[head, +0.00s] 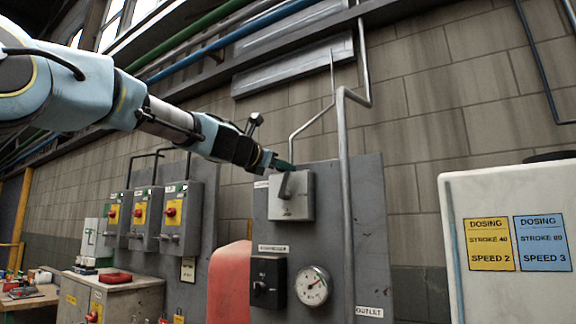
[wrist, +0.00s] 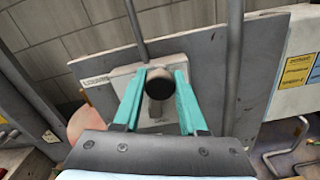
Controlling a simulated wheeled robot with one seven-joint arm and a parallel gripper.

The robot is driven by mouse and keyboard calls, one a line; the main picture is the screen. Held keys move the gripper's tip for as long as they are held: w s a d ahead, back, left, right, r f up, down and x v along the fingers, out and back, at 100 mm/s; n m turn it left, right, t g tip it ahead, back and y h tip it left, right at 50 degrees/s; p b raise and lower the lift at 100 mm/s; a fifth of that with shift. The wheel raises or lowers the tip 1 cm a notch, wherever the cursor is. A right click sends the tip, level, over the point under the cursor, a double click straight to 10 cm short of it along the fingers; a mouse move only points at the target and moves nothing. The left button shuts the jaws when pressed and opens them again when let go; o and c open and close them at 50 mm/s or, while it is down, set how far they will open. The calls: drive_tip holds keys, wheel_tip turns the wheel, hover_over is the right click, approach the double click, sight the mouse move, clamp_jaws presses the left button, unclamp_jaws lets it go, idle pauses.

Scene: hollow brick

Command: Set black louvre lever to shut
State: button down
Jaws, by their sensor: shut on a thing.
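The black louvre lever (head: 286,184) sits on the front of a light grey box (head: 301,207) on a dark grey panel. In the head view it stands roughly upright with its top end at my gripper (head: 283,164). In the wrist view the round black end of the lever (wrist: 159,83) lies between the two teal fingers of my gripper (wrist: 160,76). The fingers are shut on it. The lever's pivot is partly hidden behind its end in the wrist view. I cannot read the markings on the box.
A vertical pipe (head: 344,220) runs just right of the box. Below are a black switch (head: 268,281) and a round gauge (head: 313,286). Several grey boxes with red knobs (head: 172,211) hang to the left. A white tank (head: 510,240) stands at right.

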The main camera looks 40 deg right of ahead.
drive_tip(key=shift+w+a+r+n+p, duration=0.15)
drive_tip(key=shift+w+n+p, duration=0.2)
drive_tip(key=shift+w+n, duration=0.45)
drive_tip(key=shift+w+a+f+n+p, duration=0.15)
drive_tip(key=shift+w+n+p, duration=0.25)
drive_tip(key=shift+n, duration=0.6)
drive_tip(key=shift+w, duration=0.1)
drive_tip(key=shift+c, duration=2.3)
unclamp_jaws()
drive_tip(key=shift+r, duration=0.1)
drive_tip(key=b+v, duration=0.5)
drive_tip(key=v, duration=0.6)
